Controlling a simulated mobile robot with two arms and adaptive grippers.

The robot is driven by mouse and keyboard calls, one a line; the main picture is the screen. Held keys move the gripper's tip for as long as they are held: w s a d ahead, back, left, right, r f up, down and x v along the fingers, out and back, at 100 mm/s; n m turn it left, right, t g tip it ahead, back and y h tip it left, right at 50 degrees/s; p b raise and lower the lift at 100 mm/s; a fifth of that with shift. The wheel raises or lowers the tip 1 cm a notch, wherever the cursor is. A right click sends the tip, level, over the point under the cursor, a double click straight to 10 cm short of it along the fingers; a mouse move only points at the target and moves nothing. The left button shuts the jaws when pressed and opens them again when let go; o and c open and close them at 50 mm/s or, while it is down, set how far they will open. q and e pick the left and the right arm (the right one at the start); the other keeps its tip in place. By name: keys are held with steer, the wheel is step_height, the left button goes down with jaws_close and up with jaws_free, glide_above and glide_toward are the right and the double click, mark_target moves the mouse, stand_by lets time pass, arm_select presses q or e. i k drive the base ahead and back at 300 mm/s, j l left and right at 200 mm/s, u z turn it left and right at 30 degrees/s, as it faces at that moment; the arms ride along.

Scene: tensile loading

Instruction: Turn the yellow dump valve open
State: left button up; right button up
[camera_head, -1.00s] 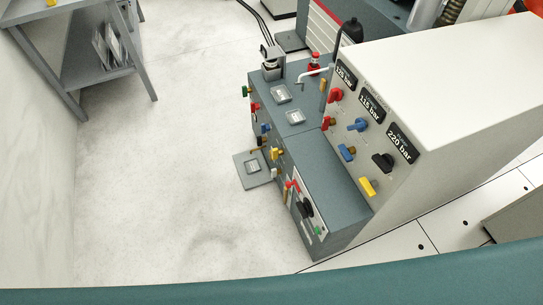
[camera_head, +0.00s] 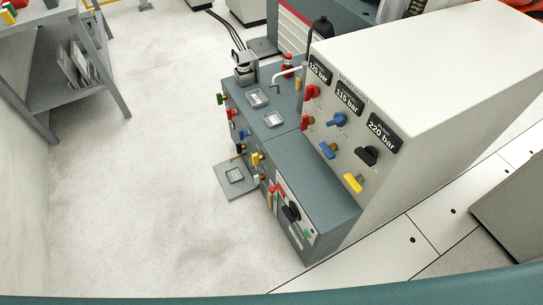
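The control cabinet (camera_head: 420,65) stands right of centre, with valves on its sloped white face. A yellow valve handle (camera_head: 353,183) is at the lower end of that face, below a black knob (camera_head: 366,155). Another yellow handle (camera_head: 256,159) is on the front side of the grey lower bench (camera_head: 300,175). The frames do not show which yellow one is the dump valve. Neither of my grippers is in view.
Gauges read 125, 115 and 220 bar (camera_head: 382,133). Red and blue valves (camera_head: 337,120) share the panel. A grey shelf table (camera_head: 75,75) stands at upper left. The pale floor (camera_head: 140,190) between is clear. A grey box (camera_head: 510,205) is at right.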

mark_target(256, 158)
steer(key=i+j+z, duration=0.15)
steer(key=j+z, duration=0.15)
steer(key=i+j+z, duration=0.25)
steer(key=j+z, duration=0.3)
